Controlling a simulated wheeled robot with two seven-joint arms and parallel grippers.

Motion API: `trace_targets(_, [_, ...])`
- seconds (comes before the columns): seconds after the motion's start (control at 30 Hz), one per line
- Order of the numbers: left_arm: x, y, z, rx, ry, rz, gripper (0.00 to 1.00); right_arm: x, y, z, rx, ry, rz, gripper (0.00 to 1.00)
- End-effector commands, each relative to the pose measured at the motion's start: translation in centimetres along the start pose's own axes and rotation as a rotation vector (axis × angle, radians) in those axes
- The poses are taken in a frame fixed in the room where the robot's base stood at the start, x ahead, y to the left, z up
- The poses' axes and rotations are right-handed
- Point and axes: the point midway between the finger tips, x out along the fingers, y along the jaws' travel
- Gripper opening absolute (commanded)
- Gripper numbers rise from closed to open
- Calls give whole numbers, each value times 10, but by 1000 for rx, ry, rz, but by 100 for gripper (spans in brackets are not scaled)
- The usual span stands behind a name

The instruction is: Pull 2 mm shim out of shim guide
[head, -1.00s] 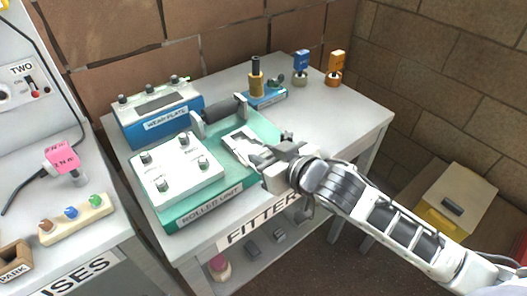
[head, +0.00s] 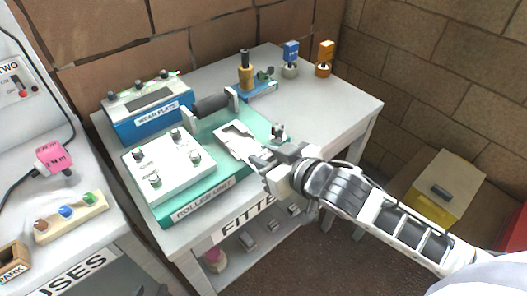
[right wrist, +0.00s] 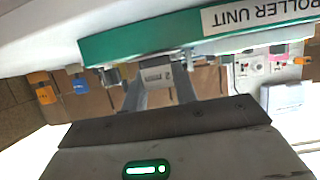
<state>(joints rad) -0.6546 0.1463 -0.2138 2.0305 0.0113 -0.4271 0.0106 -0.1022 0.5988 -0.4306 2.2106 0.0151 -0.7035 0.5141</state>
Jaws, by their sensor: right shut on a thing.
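The roller unit (head: 205,190) is a green base with a white block and a dark roller (head: 211,104). A pale flat slotted piece (head: 236,138), seemingly the shim guide, lies on the green base beside the white block. My right gripper (head: 261,160) is at the near right end of this piece. In the right wrist view its fingers (right wrist: 160,95) are shut on a grey tab marked 2 (right wrist: 156,75), the 2 mm shim, close to the green base edge. How much of the shim sits inside the guide is hidden. My left gripper is not in view.
The blue wear plate box (head: 152,112) stands behind the white block. A brass post on a blue base (head: 246,78), a blue-tagged piece (head: 290,58) and an orange-tagged piece (head: 325,58) stand at the back. The table's right part (head: 335,105) is clear.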

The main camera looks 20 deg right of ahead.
Motion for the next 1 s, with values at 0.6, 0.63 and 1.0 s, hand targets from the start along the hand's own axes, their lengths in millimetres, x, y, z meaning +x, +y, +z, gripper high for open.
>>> trace_targets(0.6, [-6,1,1,-3,-13,1,36,-18,0,7,0,0,0,0])
trace_targets(0.63, [-6,2,1,-3,-13,1,36,-18,0,7,0,-1,0,0])
trace_targets(1.0, [-5,1,-3,-2,-6,0,36,-23,0,9,-1,1,0,0])
